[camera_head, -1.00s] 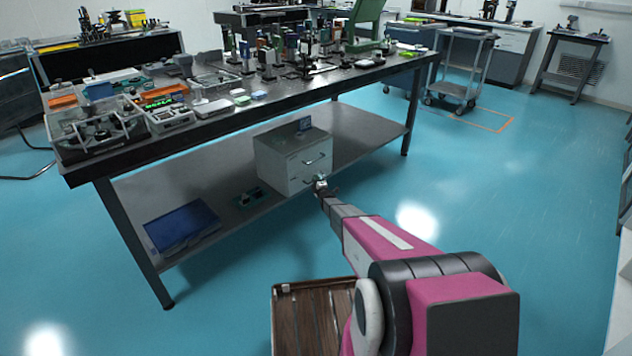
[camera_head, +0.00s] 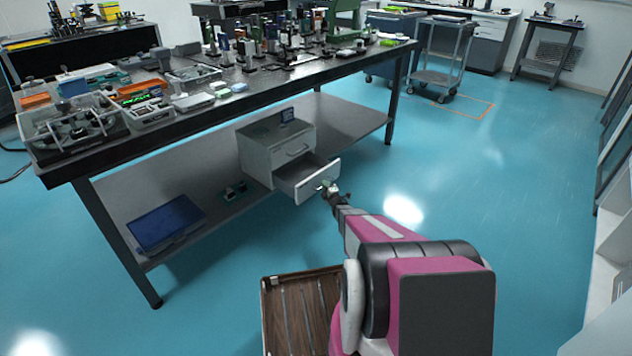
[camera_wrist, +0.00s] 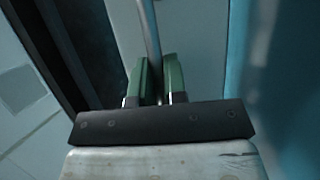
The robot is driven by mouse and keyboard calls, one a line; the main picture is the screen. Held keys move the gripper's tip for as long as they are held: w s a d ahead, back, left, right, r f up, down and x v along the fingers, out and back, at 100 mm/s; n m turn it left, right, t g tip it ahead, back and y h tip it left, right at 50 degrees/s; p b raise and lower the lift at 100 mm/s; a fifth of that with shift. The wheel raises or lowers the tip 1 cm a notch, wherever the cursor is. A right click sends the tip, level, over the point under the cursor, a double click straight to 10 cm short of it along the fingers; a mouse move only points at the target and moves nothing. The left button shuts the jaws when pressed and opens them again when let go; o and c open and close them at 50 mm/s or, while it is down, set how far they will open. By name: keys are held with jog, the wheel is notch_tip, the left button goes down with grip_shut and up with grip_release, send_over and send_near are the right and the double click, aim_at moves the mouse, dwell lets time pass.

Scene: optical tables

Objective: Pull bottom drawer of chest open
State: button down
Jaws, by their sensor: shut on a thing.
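The chest (camera_head: 268,153) is a small grey two-drawer unit on the lower shelf of the optical table. Its bottom drawer (camera_head: 318,184) stands pulled out past the shelf's front edge, and its inside shows dark. The top drawer (camera_head: 294,149) is shut. My gripper (camera_head: 328,187) is at the front of the bottom drawer. In the wrist view the two green fingers (camera_wrist: 155,80) are shut on the bottom drawer's handle (camera_wrist: 150,40), a thin bar running up between them. Part of the handle is hidden by the fingers.
The lower shelf (camera_head: 350,122) also holds a blue box (camera_head: 166,223) and a small green part (camera_head: 234,190). The table leg (camera_head: 393,100) stands to the right of the chest. Blue floor (camera_head: 450,190) is clear to the right.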

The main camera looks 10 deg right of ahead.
jog(key=shift+s+d, duration=0.4)
jog(key=shift+s, duration=0.2)
jog(key=shift+s+d, duration=0.4)
jog(key=shift+s, duration=0.2)
jog(key=c, duration=1.2)
grip_release()
jog(key=shift+s, duration=0.1)
jog(key=v, duration=1)
jog(key=shift+s+d+f, duration=0.15)
jog(key=shift+s+f, duration=0.05)
jog(key=shift+s, duration=0.05)
